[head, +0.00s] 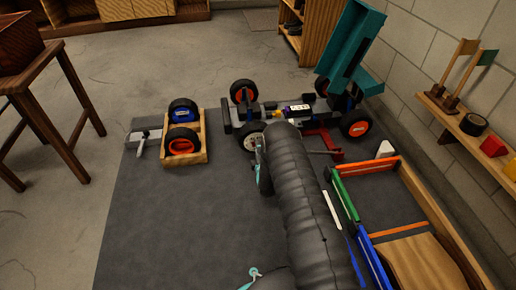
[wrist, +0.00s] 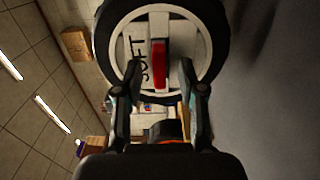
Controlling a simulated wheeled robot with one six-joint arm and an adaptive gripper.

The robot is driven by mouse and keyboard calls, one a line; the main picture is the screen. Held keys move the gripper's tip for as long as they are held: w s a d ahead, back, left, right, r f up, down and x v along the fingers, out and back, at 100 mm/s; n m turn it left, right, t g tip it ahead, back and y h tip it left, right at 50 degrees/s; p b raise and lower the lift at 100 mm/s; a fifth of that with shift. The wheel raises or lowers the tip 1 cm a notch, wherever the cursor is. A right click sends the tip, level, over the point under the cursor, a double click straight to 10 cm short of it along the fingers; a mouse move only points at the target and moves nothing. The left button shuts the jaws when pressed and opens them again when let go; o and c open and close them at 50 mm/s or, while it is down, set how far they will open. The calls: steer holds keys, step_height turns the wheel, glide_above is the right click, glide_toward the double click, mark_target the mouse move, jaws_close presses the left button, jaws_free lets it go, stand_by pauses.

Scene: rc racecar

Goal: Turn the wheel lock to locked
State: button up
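The racecar (head: 270,107) stands on the dark mat at the back, with black tires and orange hubs. Its near left wheel (head: 249,142) has a pale hub. In the wrist view a wheel with a white rim (wrist: 128,40) and black tire fills the top. A red lock lever (wrist: 159,65) stands upright across the rim, beside dark lettering I cannot read surely. My gripper (wrist: 160,75) is open, one finger on each side of the lever, with gaps visible. In the head view my gripper (head: 262,165) is near that wheel, partly hidden by my arm.
A teal body shell (head: 350,45) stands tilted up over the car's rear. A wooden crate (head: 186,157) with spare wheels sits left. A wood-edged tray (head: 375,192) lies right, below a wall shelf (head: 452,117). The mat's left front (head: 170,235) is clear.

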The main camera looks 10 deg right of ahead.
steer(key=shift+w, duration=0.5)
jaws_close()
steer(key=shift+d, duration=0.1)
steer(key=shift+m, duration=0.4)
steer(key=m, duration=1.7)
